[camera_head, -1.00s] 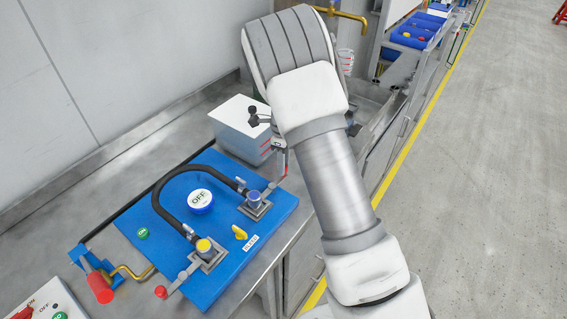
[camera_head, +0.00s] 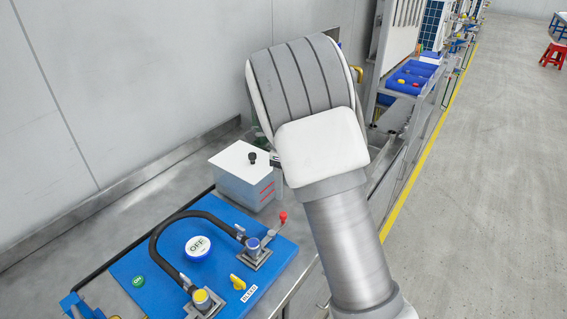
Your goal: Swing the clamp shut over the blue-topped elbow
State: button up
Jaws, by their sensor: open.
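The blue-topped elbow (camera_head: 254,245) stands on a square metal base on the blue board (camera_head: 277,262). A black hose curves from it to the yellow-topped elbow (camera_head: 202,299). The clamp's arm with its red knob (camera_head: 283,217) sticks out to the upper right of the blue-topped elbow, and its knob lies beyond the elbow, not over its top. My arm fills the middle of the view.
A light box (camera_head: 243,178) stands behind the board, with a black knob (camera_head: 252,158) in front of or on it. The floor at right is open.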

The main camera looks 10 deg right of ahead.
notch_tip(320, 180, up, 7)
dwell(0.3)
jog(key=shift+r, duration=0.1)
jog(key=s+d+r+n+t+y, duration=0.1)
jog(key=s+d+r+n+t, duration=0.15)
jog(key=s+r+n, duration=1)
jog(key=s+d+f+n+t, duration=0.1)
jog(key=s+n, duration=0.5)
jog(key=s, duration=0.2)
jog(key=s+d+f+n+t+h, duration=0.1)
jog(key=s+n+t, duration=0.1)
jog(key=s+n, duration=0.3)
jog(key=s, duration=0.4)
jog(key=shift+s+n, duration=0.3)
jog(key=shift+n, duration=0.05)
jog(key=shift+a+f, duration=0.1)
